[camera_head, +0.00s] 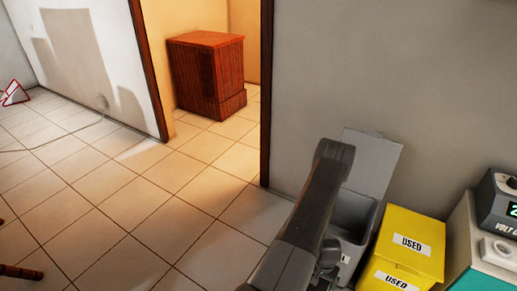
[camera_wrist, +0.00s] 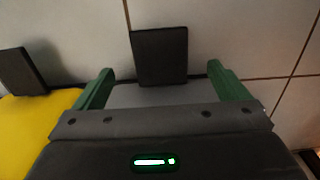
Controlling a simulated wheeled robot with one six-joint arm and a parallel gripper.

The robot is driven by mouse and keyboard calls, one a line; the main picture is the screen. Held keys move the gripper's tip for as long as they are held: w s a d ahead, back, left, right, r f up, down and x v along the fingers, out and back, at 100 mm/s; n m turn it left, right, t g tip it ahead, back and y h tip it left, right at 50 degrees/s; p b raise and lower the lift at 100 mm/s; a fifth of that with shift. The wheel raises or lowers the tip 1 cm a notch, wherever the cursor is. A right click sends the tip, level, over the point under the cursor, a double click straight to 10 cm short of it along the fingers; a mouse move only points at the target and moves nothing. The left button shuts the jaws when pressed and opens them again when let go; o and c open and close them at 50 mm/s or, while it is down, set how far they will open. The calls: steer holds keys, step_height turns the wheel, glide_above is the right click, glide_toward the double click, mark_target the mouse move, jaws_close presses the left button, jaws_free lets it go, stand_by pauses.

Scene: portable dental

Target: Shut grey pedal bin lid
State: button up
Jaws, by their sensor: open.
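The grey pedal bin (camera_head: 352,215) stands against the wall in the head view. Its lid (camera_head: 371,165) is raised, upright near the wall behind the bin's opening. My arm covers the bin's left side. My gripper (camera_wrist: 160,68) is open in the wrist view, its two green fingers apart. A grey surface (camera_wrist: 155,96), seemingly part of the bin, lies between and below the fingers. A dark flat plate (camera_wrist: 160,52), perhaps the pedal, shows beyond it against the floor. Contact cannot be told. The fingers cannot be made out in the head view.
A device with a dial (camera_head: 500,205) is at the far right. A second dark plate (camera_wrist: 22,70) sits by yellow in the wrist view. A brown cabinet (camera_head: 207,75) stands beyond the doorway. Left tiled floor is mostly clear.

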mark_target(317, 287)
steer(key=shift+f+b, duration=0.5)
steer(key=shift+f, duration=1.3)
